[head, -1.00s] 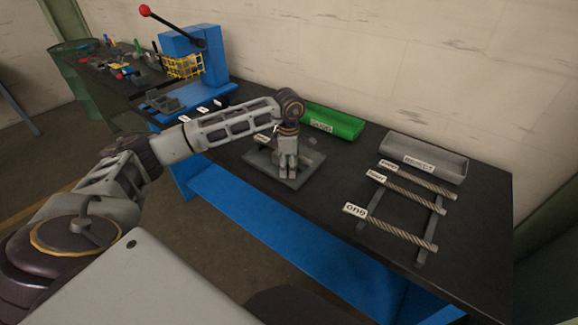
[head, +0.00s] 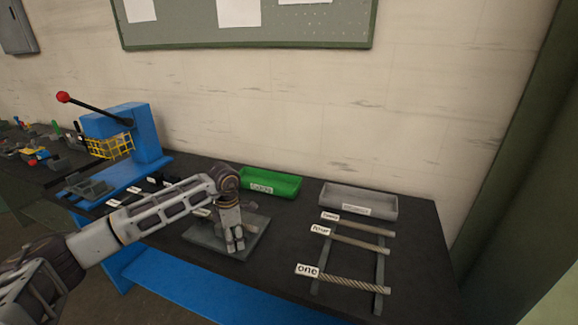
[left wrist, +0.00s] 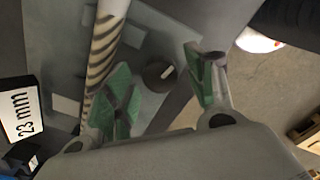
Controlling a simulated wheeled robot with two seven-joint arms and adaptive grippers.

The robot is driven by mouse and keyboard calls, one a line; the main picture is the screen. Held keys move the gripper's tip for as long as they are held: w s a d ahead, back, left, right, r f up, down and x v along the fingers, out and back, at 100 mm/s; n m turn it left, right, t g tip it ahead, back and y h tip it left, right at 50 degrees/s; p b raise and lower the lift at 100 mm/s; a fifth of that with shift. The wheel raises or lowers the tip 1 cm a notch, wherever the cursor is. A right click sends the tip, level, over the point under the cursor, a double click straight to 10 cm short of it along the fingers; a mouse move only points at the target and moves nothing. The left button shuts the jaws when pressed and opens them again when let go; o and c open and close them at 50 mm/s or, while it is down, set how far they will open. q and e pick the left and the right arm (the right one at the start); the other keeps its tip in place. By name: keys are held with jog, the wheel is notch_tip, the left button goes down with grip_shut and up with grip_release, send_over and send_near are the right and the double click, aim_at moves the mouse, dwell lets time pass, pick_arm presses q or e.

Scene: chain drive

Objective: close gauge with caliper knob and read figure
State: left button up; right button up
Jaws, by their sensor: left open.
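My left gripper (head: 234,246) is over the grey gauge plate (head: 257,225) on the bench, pointing down and hiding part of it. In the left wrist view its two green-padded fingers (left wrist: 160,72) are apart. A round dark knob with a pale mark (left wrist: 159,75) shows between them, with visible space on both sides. A striped rope-like piece (left wrist: 103,50) lies across the gauge beside the left finger. A white display (left wrist: 20,115) reads "23 mm". Whether the gauge jaws touch the piece cannot be told. My right gripper is not in view.
A rack right of the gauge holds three rope pieces, including one tagged "one" (head: 352,283). A green tray (head: 272,183) and a grey tray (head: 358,201) stand behind. A blue lever press (head: 138,135) is at the left. Bare bench lies between gauge and rack.

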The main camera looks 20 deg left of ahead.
aim_at(234, 239)
pick_arm(q)
jog(key=shift+n+p, duration=1.25)
jog(key=shift+n, duration=0.75)
jog(key=shift+r+n+p, duration=0.15)
jog(key=shift+n+p, duration=1.5)
jog(key=shift+n, duration=0.65)
jog(key=shift+r, duration=0.75)
notch_tip(234, 239, up, 12)
jog(key=b, duration=0.2)
jog(key=w+d+r+m+t+h, duration=0.2)
jog(key=w+d+r+h, duration=0.1)
jog(key=d, duration=0.5)
jog(key=w+d+r+m+t+h, duration=0.2)
jog(key=w+d+r+t+h, duration=0.1)
jog(key=d+r, duration=0.5)
jog(key=shift+w+d+h, duration=0.45)
jog(key=shift+h, duration=0.65)
